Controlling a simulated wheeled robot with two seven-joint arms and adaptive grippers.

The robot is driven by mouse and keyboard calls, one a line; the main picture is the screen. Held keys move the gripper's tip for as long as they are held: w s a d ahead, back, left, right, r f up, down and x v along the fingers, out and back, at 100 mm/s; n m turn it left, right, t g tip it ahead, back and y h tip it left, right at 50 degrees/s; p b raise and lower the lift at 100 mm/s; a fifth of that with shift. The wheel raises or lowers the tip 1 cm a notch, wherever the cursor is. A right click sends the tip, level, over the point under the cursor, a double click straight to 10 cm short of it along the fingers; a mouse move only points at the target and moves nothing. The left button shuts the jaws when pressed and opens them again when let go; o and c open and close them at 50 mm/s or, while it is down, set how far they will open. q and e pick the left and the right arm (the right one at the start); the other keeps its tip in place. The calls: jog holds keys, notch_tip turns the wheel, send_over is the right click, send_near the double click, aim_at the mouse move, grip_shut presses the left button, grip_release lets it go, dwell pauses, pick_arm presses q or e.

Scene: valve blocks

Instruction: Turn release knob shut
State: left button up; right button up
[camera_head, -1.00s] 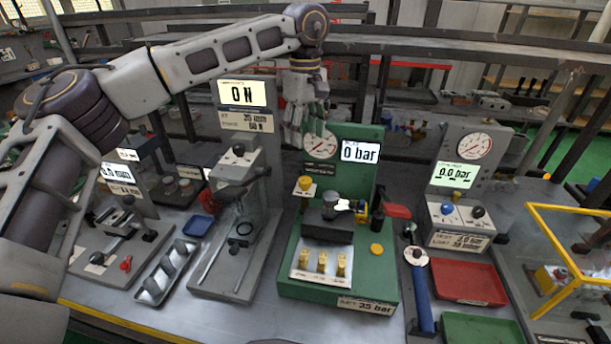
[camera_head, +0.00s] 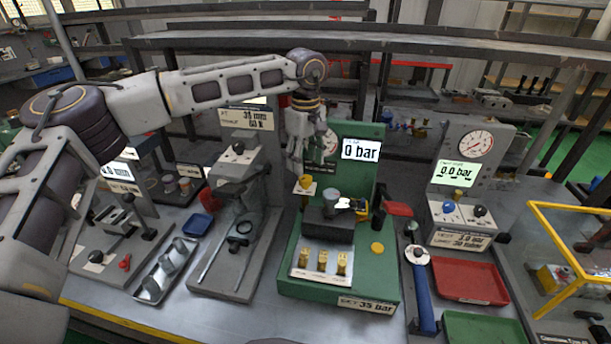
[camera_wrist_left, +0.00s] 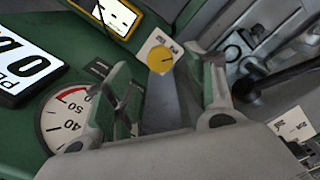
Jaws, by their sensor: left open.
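The green test station (camera_head: 372,262) stands in the middle of the bench, with a display reading 0 bar (camera_head: 361,149). A yellow knob (camera_head: 305,182) sits on a small white plate at its left; which knob is the release knob is not readable. My left gripper (camera_head: 298,166) hangs from above, just over the yellow knob, fingers down and open, holding nothing. In the left wrist view, the yellow knob (camera_wrist_left: 161,60) shows beyond and between the spread fingers (camera_wrist_left: 168,88), apart from them. The round gauge (camera_wrist_left: 66,118) is beside the fingers, partly hidden behind them. My right gripper is out of view.
A dark block (camera_head: 330,222) with a small grey cup and a yellow fitting stands on the green station near the knob. A grey press (camera_head: 236,250) stands left. At right are another gauge station (camera_head: 470,160), a red tray (camera_head: 470,282) and a blue-handled tool (camera_head: 423,295).

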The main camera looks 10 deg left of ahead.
aim_at(306, 178)
pick_arm(q)
notch_tip(306, 178, down, 3)
jog(key=shift+f, duration=1.1)
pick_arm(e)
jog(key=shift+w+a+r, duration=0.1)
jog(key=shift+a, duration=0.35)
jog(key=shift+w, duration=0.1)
pick_arm(q)
jog(key=c, duration=1)
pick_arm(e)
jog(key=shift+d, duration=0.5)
